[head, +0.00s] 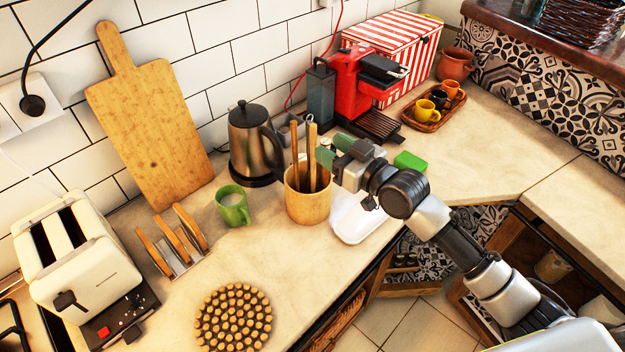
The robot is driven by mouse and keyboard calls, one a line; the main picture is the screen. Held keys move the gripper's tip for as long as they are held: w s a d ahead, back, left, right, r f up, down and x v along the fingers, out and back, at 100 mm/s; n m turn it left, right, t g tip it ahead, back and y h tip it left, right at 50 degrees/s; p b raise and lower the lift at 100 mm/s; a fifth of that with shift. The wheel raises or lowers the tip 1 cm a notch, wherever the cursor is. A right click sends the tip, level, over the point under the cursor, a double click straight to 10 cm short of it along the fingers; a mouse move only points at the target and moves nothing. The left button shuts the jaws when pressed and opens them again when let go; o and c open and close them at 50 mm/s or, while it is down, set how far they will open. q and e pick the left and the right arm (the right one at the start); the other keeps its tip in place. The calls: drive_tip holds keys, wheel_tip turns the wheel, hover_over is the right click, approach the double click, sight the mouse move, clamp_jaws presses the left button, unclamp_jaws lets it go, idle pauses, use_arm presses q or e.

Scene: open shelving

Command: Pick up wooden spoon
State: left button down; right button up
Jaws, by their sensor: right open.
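A wooden utensil holder (307,203) stands on the counter in the middle of the head view. Several utensils rise from it. A wooden handle (313,157) stands upright on its right side, and a thinner wooden stick (295,150) stands at its left. Their lower ends are hidden inside the holder, so I cannot tell which is the wooden spoon. My right gripper (329,152) is open, just right of the handles and above the holder's rim. I cannot tell whether its fingers touch a handle. My left gripper is not in view.
A green mug (233,206) and a kettle (250,140) stand left of and behind the holder. A white tray (362,222) lies to its right, partly under my arm. A red coffee machine (365,85) is behind. A round wooden trivet (233,318) lies in front.

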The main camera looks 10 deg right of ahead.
sight(315, 140)
drive_tip(key=p+x, duration=0.2)
drive_tip(key=x, duration=0.3)
drive_tip(key=shift+s, duration=0.1)
drive_tip(key=shift+w+a+f, duration=0.2)
drive_tip(key=shift+w+a, duration=0.05)
drive_tip(key=shift+w, duration=0.05)
drive_tip(key=shift+s+d, duration=0.1)
drive_tip(key=c, duration=0.3)
clamp_jaws()
